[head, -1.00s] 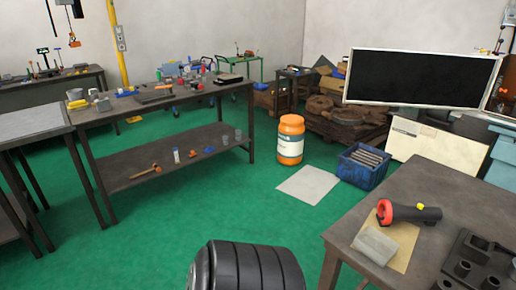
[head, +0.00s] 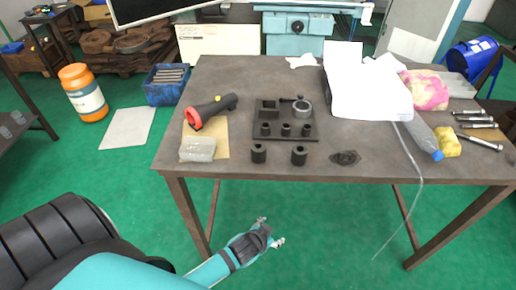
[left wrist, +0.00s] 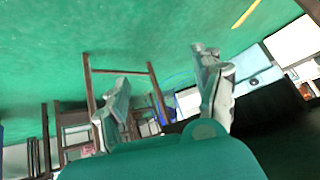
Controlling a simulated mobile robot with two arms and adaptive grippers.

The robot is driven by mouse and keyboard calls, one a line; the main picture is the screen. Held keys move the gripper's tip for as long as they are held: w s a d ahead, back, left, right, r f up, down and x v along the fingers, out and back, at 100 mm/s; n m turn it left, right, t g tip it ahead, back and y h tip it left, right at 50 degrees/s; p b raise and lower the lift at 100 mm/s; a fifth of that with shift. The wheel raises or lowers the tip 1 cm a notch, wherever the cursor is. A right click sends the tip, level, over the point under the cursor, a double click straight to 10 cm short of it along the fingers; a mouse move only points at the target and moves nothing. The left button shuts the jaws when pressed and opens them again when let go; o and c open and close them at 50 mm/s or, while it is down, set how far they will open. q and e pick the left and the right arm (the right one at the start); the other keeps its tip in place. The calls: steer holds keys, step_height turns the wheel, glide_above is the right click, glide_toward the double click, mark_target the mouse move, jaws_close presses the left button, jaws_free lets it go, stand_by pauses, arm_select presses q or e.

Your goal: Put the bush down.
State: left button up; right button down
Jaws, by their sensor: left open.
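Two black bushes stand upright on the table (head: 215,85) in the head view, a left one (head: 258,153) and a right one (head: 299,155). I cannot tell which bush the task means. My left gripper (head: 271,231) is open and empty, low in front of the table's front edge and apart from the bushes. In the left wrist view its open fingers (left wrist: 165,75) have nothing between them. My right gripper is not in view.
On the table are a black-and-red torch-like tool (head: 208,110), a grey block (head: 197,149), a dark flat coil (head: 345,157), a white sheet (head: 368,92), a bottle (head: 424,137) and a yellow block (head: 447,142). Green floor in front is clear.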

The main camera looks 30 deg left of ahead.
arm_select(q)
steer(key=w+d+r+t+h, duration=0.1)
steer(key=w+d+r+t, duration=0.2)
steer(key=r, duration=0.9)
steer(key=w+d+r+m+t+h+p, duration=0.1)
steer(key=w+r+t, duration=0.35)
steer(key=r, duration=0.75)
steer(key=w+d+r+t+h, duration=0.1)
steer(key=w+d+r+t, duration=0.3)
steer(key=r, duration=0.8)
steer(key=w+d+r+m+h, duration=0.25)
steer(key=r+m+h, duration=0.25)
steer(key=r+h, duration=0.25)
steer(key=s+d+r+m+g+h, duration=0.4)
steer(key=d+r+m+g+h, duration=0.1)
steer(key=d+m+g+h, duration=0.4)
steer(key=n+g+y, duration=0.1)
steer(key=g+y, duration=1)
steer(key=y, duration=0.8)
glide_above(259, 146)
steer(key=s, duration=0.1)
step_height(259, 146, down, 7)
steer(key=f+p, duration=0.6)
steer(key=f, duration=1)
steer(key=shift+d, duration=0.2)
steer(key=shift+f, duration=0.55)
steer(key=shift+w, duration=0.1)
jaws_close()
